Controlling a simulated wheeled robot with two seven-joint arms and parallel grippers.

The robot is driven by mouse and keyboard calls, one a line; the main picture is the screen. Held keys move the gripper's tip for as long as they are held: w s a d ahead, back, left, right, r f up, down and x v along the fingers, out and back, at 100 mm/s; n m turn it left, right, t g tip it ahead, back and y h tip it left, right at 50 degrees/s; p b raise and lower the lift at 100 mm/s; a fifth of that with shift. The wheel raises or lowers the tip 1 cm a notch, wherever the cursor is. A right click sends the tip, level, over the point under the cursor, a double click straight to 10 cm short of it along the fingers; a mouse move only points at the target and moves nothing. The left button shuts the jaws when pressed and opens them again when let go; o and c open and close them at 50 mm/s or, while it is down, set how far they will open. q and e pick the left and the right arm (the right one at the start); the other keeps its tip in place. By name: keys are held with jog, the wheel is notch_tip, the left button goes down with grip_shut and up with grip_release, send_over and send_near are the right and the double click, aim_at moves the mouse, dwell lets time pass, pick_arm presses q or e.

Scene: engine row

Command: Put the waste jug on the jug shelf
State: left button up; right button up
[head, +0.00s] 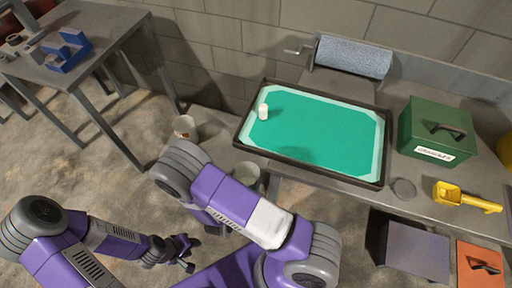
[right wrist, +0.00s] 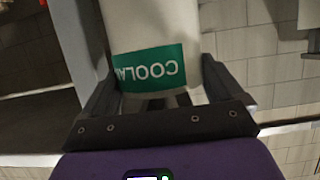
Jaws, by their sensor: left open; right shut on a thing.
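A white container (right wrist: 150,28) with a green label fills the middle of the right wrist view. Its lettering appears upside down and reads as part of "COOLANT"; I see no waste marking. My right gripper (right wrist: 157,78) is shut on this container, one finger on each side. Its far end is out of the picture. In the head view my right gripper is not clearly visible, hidden by my arm. My left gripper (head: 187,257) is open and empty, low over the floor at the lower left. I cannot pick out a jug shelf for certain.
A workbench (head: 325,182) carries a green-topped tray (head: 320,128), a green box (head: 437,130), a yellow scoop (head: 462,197) and a paper roll (head: 353,57). A metal table (head: 100,42) with a blue holder (head: 68,52) is at upper left.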

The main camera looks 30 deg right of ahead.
jog(key=r+b+x, duration=0.1)
jog(key=b+x, duration=0.1)
jog(key=x, duration=0.6)
jog(key=d+r+b+x, duration=0.1)
jog(key=r+b+x, duration=0.1)
jog(key=x, duration=0.6)
jog(key=shift+w, duration=0.4)
jog(key=shift+d, duration=0.1)
jog(key=shift+f, duration=0.2)
jog(key=o, duration=1.1)
